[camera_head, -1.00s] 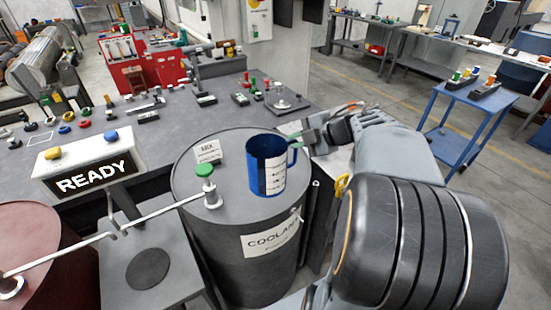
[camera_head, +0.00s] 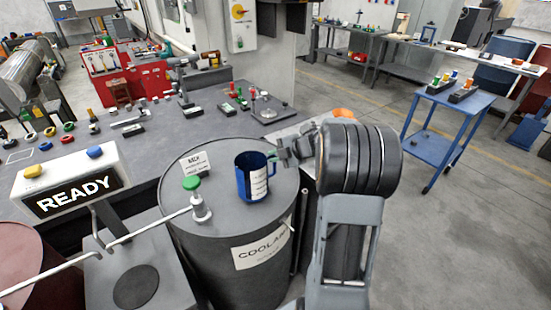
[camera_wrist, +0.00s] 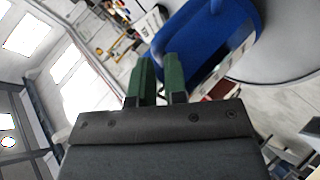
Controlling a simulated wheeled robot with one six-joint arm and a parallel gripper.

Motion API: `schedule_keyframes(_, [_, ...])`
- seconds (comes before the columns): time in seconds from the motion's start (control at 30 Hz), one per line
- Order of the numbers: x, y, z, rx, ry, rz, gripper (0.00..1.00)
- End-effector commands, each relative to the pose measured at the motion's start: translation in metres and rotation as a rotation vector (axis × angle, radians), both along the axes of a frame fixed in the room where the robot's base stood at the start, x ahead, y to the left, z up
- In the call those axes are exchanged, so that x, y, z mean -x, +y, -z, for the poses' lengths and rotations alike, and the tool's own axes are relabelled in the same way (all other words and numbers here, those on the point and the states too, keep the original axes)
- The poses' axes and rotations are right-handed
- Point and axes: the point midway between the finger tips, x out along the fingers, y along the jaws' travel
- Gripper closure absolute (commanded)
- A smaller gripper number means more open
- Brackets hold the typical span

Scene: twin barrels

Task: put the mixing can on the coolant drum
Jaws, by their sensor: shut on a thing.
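The mixing can (camera_head: 246,184) is a blue mug-like can with a white marked label and a handle on its right. It is upright over the right half of the dark grey coolant drum's lid (camera_head: 228,213). I cannot tell whether its base touches the lid. My gripper (camera_head: 281,157) reaches in from the right and is shut on the can's handle. In the wrist view, my green fingers (camera_wrist: 160,80) are close together beside the can's blue wall (camera_wrist: 202,40). The grip on the handle itself is partly hidden.
A green-capped fitting (camera_head: 196,198) and a small white sign (camera_head: 195,164) stand on the drum's lid, left of the can. A READY sign (camera_head: 72,186) and a reddish drum (camera_head: 30,265) are at left. The workbench (camera_head: 150,150) lies behind. A blue cart (camera_head: 445,125) stands at right.

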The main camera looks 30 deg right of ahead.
Motion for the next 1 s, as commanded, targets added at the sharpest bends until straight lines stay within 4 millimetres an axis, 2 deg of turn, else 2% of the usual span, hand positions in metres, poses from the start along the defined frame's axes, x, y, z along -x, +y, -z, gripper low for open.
schedule_keyframes(0.1, [-0.0001,-0.0002,0.0087,0.0,-0.001,0.0,1.0])
schedule_keyframes(0.53, [0.0,0.0,0.0133,0.0,-0.002,0.0,1.0])
schedule_keyframes(0.57, [0.0001,-0.0001,0.014,0.0,-0.001,0.0,0.86])
schedule_keyframes(0.8, [0.0002,0.0,0.0135,0.0,-0.001,0.0,0.63])
schedule_keyframes(1.0, [0.0002,-0.0001,0.0134,0.0,-0.001,0.0,0.61])
